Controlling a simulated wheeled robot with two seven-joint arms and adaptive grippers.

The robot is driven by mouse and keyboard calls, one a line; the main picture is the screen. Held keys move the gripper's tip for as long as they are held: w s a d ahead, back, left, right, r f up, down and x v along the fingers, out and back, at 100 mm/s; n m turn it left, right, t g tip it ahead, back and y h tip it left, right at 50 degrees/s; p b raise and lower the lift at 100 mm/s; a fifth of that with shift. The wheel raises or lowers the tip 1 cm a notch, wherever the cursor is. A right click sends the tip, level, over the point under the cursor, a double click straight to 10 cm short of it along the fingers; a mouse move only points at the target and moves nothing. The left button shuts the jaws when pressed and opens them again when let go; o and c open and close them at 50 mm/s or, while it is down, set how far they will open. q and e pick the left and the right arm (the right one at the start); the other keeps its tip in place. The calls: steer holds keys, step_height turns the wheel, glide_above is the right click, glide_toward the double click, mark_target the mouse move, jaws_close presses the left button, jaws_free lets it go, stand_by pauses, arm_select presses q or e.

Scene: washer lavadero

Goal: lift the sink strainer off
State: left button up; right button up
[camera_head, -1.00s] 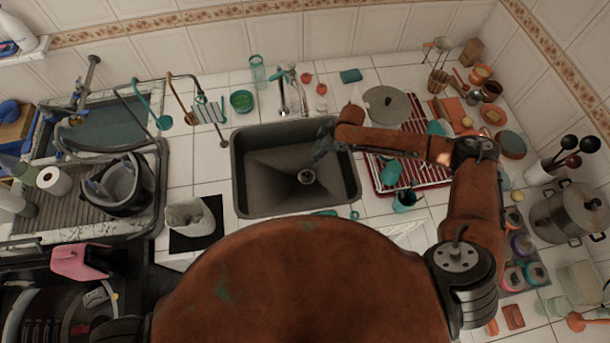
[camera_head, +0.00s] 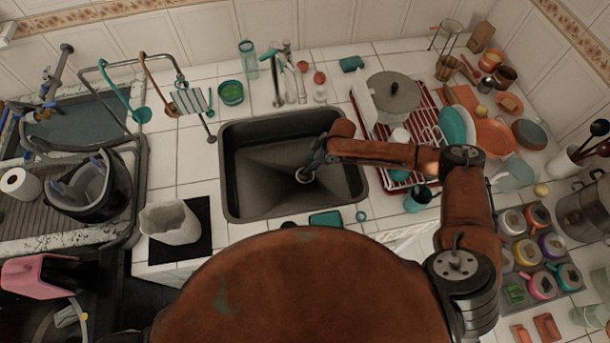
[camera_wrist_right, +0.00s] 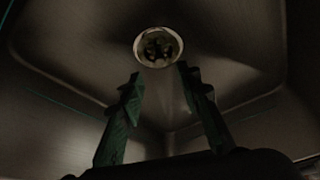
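The sink strainer (camera_head: 305,174) is a small round light-rimmed piece at the bottom of the dark sink basin (camera_head: 255,180). In the right wrist view the strainer (camera_wrist_right: 158,47) shows a pale ring with a dark centre, just beyond the fingertips. My right gripper (camera_head: 314,158) reaches into the basin from the right, close to the strainer in the head view. In the right wrist view its two green fingers (camera_wrist_right: 160,76) stand apart with nothing between them. I cannot tell whether they touch the strainer. My left gripper is not in view.
The faucet (camera_head: 278,85) stands behind the basin. A red dish rack (camera_head: 432,105) with a lid and dishes is to the right. A whitish container (camera_head: 170,223) stands left of the basin, and a teal sponge (camera_head: 326,219) lies at its front edge.

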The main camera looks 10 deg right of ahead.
steer(key=x, duration=0.5)
steer(key=shift+s+d+f, duration=0.2)
steer(key=shift+d, duration=0.1)
jaws_close()
